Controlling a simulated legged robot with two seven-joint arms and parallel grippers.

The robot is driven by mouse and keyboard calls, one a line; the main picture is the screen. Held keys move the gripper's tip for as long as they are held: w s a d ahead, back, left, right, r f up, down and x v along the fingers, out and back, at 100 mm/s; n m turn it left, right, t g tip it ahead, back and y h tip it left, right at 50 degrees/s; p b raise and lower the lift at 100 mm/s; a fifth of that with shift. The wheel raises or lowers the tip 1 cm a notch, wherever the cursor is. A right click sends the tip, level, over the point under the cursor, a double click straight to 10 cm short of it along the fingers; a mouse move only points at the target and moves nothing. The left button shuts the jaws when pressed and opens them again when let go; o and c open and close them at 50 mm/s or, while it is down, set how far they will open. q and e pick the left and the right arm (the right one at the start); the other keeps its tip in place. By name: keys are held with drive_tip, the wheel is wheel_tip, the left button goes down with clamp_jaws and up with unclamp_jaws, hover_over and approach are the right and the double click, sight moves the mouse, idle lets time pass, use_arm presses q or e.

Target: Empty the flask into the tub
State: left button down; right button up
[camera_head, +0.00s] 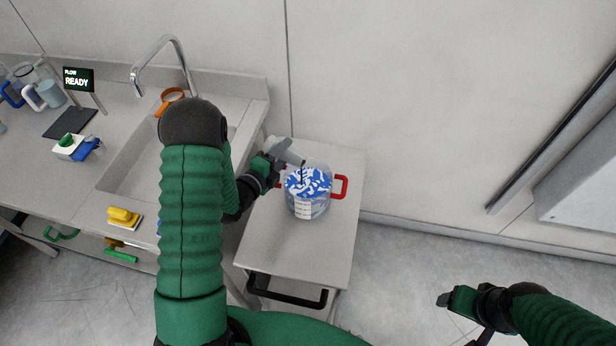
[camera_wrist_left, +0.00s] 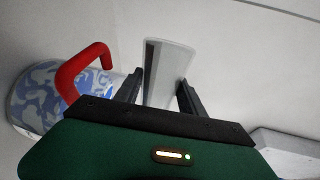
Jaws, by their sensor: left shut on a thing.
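The tub (camera_head: 318,209) is a clear round vessel with red handles, a white label and blue-and-white contents. It stands upright on a small grey cart. My left gripper (camera_head: 275,160) is shut on the flask (camera_head: 291,153), a pale grey translucent vessel, and holds it tilted above the tub's left rim. A thin dark streak shows between the flask's lower end and the tub's contents. In the left wrist view the flask (camera_wrist_left: 165,75) sits between the fingers, with the tub (camera_wrist_left: 35,98) to the left. My right gripper (camera_head: 450,299) is low at the right, away from the tub; its jaws are unclear.
The cart top (camera_head: 270,235) is bare in front of the tub. To the left is a sink counter with a tap (camera_head: 165,50), an orange-handled item (camera_head: 171,97), a yellow brush (camera_head: 124,216) and a READY sign (camera_head: 78,80). A wall stands close behind.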

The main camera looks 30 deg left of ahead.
use_arm(q)
drive_tip(key=shift+f+m+b, duration=0.15)
drive_tip(key=shift+m+b, duration=0.15)
drive_tip(key=shift+b, duration=0.1)
drive_tip(key=shift+d, duration=0.1)
drive_tip(key=shift+d+m+b, duration=0.1)
drive_tip(key=shift+m+b, duration=0.3)
drive_tip(key=shift+r, duration=0.2)
idle(0.3)
idle(1.0)
